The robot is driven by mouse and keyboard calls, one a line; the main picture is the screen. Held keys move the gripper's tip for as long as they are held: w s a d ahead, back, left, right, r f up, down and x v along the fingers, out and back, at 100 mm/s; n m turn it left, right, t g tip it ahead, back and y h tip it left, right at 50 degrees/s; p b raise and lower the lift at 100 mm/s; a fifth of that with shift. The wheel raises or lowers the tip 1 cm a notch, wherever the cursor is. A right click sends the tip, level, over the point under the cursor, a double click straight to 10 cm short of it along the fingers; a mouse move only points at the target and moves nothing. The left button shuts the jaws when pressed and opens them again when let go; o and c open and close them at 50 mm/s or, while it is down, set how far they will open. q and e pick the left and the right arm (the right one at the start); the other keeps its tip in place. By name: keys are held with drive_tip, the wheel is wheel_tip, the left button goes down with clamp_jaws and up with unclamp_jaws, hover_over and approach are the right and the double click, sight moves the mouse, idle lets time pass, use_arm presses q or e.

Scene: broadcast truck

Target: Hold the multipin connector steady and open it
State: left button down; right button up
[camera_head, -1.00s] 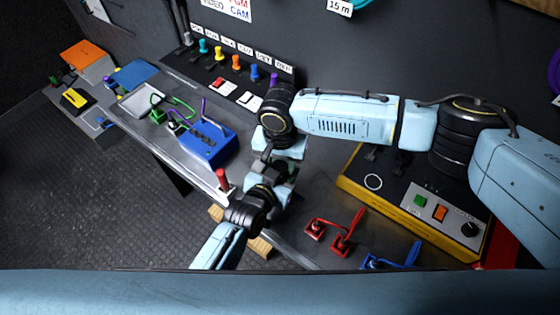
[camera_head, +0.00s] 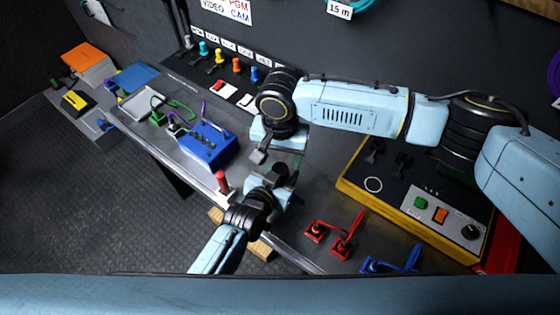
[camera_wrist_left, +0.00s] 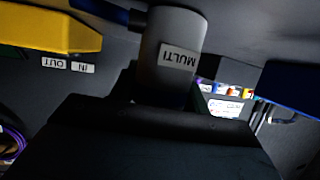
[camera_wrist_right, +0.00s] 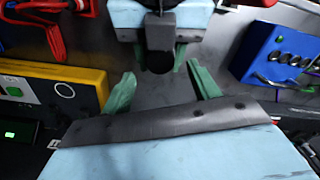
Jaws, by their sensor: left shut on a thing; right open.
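The multipin connector, a thick grey cylinder marked MULTI (camera_wrist_left: 170,50), fills the top of the left wrist view, with a blue cable at its end. In the head view its dark round end (camera_head: 281,170) shows at my left gripper (camera_head: 272,185). My left gripper is shut on it and holds it above the bench's front part. My right gripper (camera_head: 278,156) is open just beyond the connector. In the right wrist view its green fingers (camera_wrist_right: 163,88) are spread and empty, and the connector's dark end (camera_wrist_right: 159,58) is just ahead of them. I cannot tell whether the connector is open.
A blue box (camera_head: 208,146) with cables stands left on the bench. A yellow-edged black panel (camera_head: 415,205) is at right. Red cable plugs (camera_head: 335,235) and a blue one (camera_head: 392,260) lie in front. A red-handled tool (camera_head: 222,182) stands near the front edge.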

use_arm(q)
drive_tip(key=c, duration=0.6)
unclamp_jaws()
